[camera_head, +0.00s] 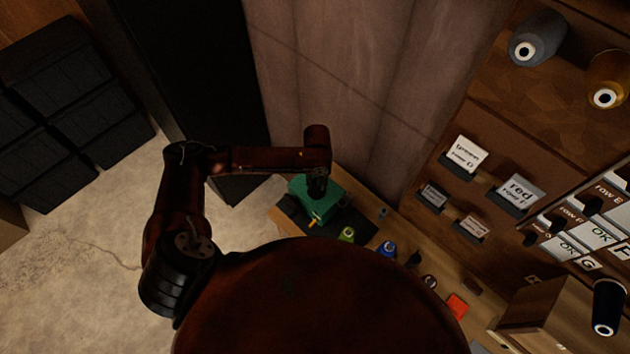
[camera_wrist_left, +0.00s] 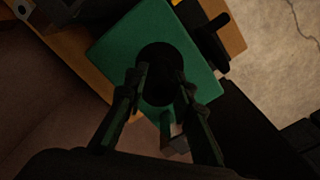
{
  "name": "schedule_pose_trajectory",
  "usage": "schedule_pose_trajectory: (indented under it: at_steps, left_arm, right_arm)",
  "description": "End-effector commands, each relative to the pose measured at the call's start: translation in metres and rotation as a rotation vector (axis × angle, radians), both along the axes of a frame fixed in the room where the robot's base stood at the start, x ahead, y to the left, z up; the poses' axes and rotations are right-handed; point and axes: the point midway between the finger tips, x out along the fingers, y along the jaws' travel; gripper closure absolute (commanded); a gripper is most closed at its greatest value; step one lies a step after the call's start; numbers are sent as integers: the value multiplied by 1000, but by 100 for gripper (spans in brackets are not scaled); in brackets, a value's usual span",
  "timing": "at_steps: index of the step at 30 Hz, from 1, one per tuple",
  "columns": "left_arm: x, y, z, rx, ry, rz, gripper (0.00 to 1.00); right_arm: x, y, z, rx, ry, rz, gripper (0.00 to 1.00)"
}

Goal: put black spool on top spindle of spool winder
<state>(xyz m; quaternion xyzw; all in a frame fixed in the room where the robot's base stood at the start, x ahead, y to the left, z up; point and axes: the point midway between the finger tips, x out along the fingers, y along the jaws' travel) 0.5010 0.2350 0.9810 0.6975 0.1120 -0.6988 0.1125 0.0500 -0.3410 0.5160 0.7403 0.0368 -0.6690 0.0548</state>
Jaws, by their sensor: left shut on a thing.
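The green spool winder (camera_head: 328,200) stands on the bench at the middle of the head view. In the left wrist view the green winder (camera_wrist_left: 118,62) lies directly beyond my fingers. My left gripper (camera_head: 317,190) is over the winder, pointing down. In the left wrist view my left gripper (camera_wrist_left: 163,88) is shut on the black spool (camera_wrist_left: 158,66), a dark round shape in front of the green body. The top spindle is hidden, and I cannot tell whether the spool is around it or above it. My right gripper is not in view.
Green (camera_head: 347,234) and blue (camera_head: 388,248) spools stand on the bench right of the winder. An orange-red card (camera_head: 457,306) lies farther along. A wall board (camera_head: 520,90) holds labels and thread cones on the right. Bare floor (camera_head: 90,240) is at the left.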

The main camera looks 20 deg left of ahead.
Motion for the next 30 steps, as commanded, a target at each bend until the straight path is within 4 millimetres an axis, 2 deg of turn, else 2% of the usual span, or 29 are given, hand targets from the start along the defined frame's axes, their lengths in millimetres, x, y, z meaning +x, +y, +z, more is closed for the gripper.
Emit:
schedule_pose_trajectory:
  at_steps: [8,9,17,26,30]
  left_arm:
    - [0,0,-4,0,0,0,94]
    - [0,0,-4,0,0,0,75]
    - [0,0,-3,0,0,0,57]
    - [0,0,-2,0,-1,0,57]
    - [1,0,10,-1,-3,1,57]
  right_arm:
    - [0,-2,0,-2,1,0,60]
    - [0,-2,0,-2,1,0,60]
    - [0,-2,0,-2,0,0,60]
    - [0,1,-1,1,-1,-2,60]
    - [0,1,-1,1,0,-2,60]
